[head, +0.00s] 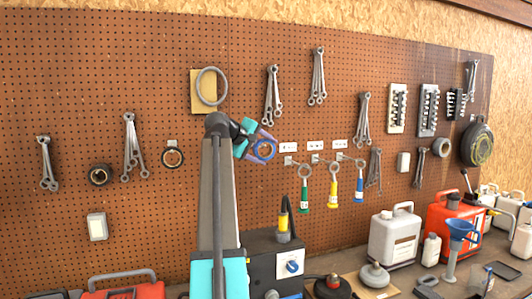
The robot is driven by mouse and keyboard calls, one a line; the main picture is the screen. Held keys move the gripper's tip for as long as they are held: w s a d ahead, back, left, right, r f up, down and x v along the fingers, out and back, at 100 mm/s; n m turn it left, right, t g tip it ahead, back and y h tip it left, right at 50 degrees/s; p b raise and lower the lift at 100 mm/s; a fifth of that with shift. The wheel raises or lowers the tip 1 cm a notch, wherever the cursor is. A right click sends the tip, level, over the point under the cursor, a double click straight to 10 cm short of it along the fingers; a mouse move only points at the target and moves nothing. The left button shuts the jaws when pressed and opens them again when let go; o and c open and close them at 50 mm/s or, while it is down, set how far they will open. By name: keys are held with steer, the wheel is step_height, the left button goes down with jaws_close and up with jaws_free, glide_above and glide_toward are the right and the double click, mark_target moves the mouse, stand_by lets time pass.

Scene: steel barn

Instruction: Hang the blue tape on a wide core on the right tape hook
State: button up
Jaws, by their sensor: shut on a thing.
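The blue tape (265,150) is a blue ring around a wide core, held up in front of the pegboard. My gripper (254,144) is shut on it, with the jaws at the tape's left side. In this view the tape is just left of a row of white labels and short hooks. I cannot tell from this view whether it touches the board or a hook.
Green (304,193), yellow (333,190) and blue (359,188) handled tools hang right of the tape. A dark roll (100,175) and a ringed roll (172,156) hang at left. A grey jug (394,238) and a red can (452,228) stand on the bench below.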

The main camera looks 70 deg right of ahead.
steer(key=shift+w+d, duration=0.25)
steer(key=shift+d, duration=0.05)
steer(key=shift+w+d+f, duration=0.25)
steer(key=shift+d+f, duration=0.05)
steer(key=shift+f, duration=0.05)
steer(key=shift+d, duration=0.1)
stand_by(0.5)
steer(key=o, duration=1.2)
steer(key=shift+c, duration=0.2)
steer(key=shift+f, duration=0.1)
steer(key=b+v, duration=0.4)
steer(key=v, duration=1)
steer(key=shift+d, duration=0.1)
